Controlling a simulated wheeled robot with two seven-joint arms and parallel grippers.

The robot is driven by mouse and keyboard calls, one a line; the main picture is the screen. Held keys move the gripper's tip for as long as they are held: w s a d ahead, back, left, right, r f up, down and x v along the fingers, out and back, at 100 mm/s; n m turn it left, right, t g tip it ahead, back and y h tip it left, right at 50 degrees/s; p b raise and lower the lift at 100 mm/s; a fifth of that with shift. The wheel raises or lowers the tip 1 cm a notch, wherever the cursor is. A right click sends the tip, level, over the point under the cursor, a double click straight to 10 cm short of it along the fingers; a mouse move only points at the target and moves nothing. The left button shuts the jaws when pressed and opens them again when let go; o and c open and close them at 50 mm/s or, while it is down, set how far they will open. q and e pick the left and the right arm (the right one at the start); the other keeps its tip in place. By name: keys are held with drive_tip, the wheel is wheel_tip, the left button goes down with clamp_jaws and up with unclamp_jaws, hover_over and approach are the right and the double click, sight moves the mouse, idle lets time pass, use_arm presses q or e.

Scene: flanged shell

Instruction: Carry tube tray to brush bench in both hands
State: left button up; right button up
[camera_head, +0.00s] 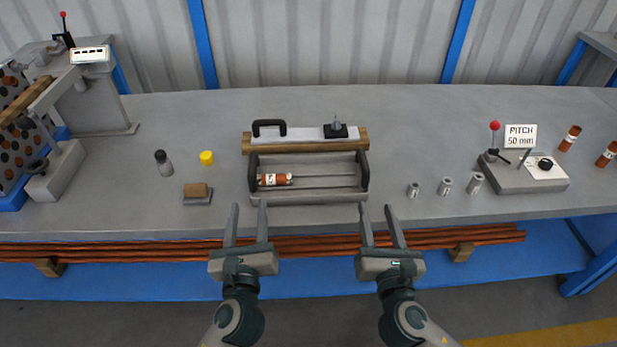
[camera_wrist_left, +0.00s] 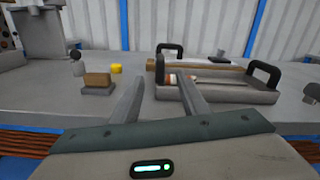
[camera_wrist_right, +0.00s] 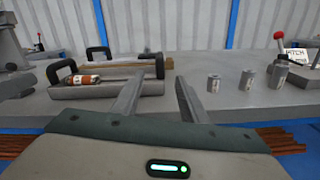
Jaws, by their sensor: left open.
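The tube tray (camera_head: 310,197) is a grey tray with a black handle at each end, on the grey bench in the middle of the head view. A copper tube piece with a white label (camera_head: 274,180) lies at its left, beside thin rods. My left gripper (camera_head: 248,222) is open and empty in front of the tray's left end. My right gripper (camera_head: 381,220) is open and empty in front of its right end. Both are apart from the tray. The tray also shows in the left wrist view (camera_wrist_left: 230,96) and the right wrist view (camera_wrist_right: 80,92). I cannot tell which place is the brush bench.
Behind the tray lies a wooden bar (camera_head: 305,146) with a grey plate. Left are a brush block (camera_head: 197,193), a yellow cap (camera_head: 206,158) and a dark-topped bottle (camera_head: 163,163). Right stand small metal sleeves (camera_head: 445,186) and a PITCH fixture (camera_head: 525,178). Copper tubes (camera_head: 480,235) run below the bench edge.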

sight(254, 156)
use_arm(q)
drive_tip(key=w, duration=0.5)
drive_tip(key=w+a, duration=0.1)
drive_tip(key=w, duration=1)
drive_tip(key=shift+w+a, duration=0.15)
use_arm(e)
drive_tip(key=w, duration=1.1)
drive_tip(key=w+a, duration=0.1)
drive_tip(key=w, duration=0.4)
drive_tip(key=shift+w+a, duration=0.1)
drive_tip(key=shift+w, duration=0.1)
use_arm(q)
clamp_jaws()
use_arm(e)
clamp_jaws()
use_arm(q)
drive_tip(key=shift+r, duration=0.2)
use_arm(e)
drive_tip(key=shift+r, duration=0.2)
